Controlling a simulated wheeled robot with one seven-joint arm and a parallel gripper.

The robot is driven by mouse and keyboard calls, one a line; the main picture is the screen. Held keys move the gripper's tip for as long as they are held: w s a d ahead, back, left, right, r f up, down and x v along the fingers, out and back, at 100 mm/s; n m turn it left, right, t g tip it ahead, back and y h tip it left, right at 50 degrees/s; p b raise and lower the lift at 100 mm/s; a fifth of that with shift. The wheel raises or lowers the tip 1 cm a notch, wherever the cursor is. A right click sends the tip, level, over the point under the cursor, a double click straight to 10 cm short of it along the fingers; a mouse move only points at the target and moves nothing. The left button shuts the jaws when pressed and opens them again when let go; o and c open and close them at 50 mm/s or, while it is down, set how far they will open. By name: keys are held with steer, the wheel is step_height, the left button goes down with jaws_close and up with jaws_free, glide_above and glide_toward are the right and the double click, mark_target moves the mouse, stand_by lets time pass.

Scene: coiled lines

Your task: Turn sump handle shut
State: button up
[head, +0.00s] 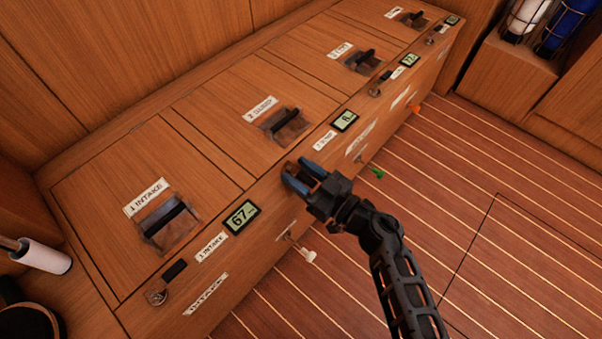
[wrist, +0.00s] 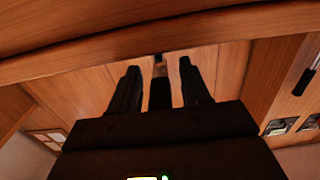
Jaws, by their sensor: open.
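My gripper (head: 304,177) is at the front edge of the long wooden bench, beside the second station from the left. Its two blue-tipped fingers are apart. The wrist view shows the fingers (wrist: 160,66) pointing at wood, with a dark upright bar (wrist: 160,94) between them. This bar may be the sump handle; I cannot tell whether the fingers touch it. In the head view, my gripper hides the spot where this station's small lever would be. The second station's lid label (head: 260,107) is too blurred to read surely.
The first station, labelled 1 INTAKE (head: 146,197), has a black lever (head: 175,271) and a display reading 67 (head: 241,217). Two more stations continue to the right. White (head: 308,255), green (head: 377,173) and orange (head: 416,107) pieces stick out from the bench front. The striped floor (head: 480,200) is clear.

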jaws_close()
stand_by(0.3)
stand_by(0.3)
